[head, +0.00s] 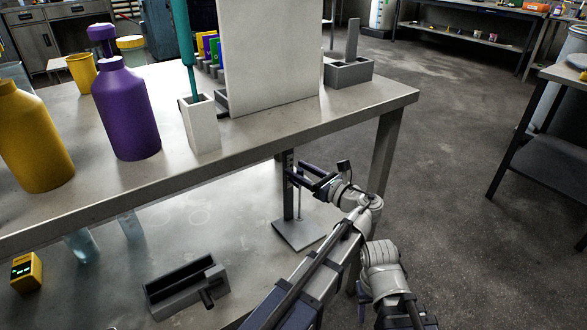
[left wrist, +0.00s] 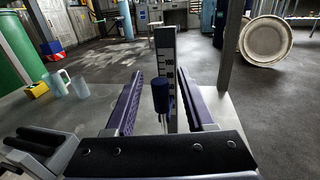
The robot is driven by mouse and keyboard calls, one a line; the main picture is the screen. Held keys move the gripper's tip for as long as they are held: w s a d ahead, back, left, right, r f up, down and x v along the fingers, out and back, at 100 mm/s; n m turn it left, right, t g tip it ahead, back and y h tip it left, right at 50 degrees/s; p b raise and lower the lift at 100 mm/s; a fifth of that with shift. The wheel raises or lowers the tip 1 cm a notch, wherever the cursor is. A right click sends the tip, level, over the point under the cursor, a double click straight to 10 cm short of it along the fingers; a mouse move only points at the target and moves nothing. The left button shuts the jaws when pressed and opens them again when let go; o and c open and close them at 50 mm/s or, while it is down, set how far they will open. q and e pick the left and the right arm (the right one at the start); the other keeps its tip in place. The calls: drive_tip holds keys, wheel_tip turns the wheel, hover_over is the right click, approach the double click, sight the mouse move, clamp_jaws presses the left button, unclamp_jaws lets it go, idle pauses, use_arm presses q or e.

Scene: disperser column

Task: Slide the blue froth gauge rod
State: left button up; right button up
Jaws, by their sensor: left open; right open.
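The froth gauge is a grey stand (head: 288,187) with a flat square base plate (head: 298,235), low beneath the bench top in the head view. In the left wrist view its upright scale plate (left wrist: 167,60) has dark marks, and the blue froth gauge rod (left wrist: 160,95) shows its dark blue grip in front of the plate. My left gripper (head: 304,178) is at the stand; its open fingers (left wrist: 161,75) lie on both sides of the rod's grip with gaps visible. In the head view the rod's grip is hard to make out.
The bench top (head: 270,118) overhangs, and its leg (head: 385,150) stands right of the gauge. A grey open box (head: 187,287) and a yellow device (head: 26,272) sit on the lower shelf. Purple (head: 125,110) and yellow (head: 35,140) bottles stand above.

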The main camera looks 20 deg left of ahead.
use_arm(q)
drive_tip(key=shift+c, duration=0.3)
clamp_jaws()
idle(1.1)
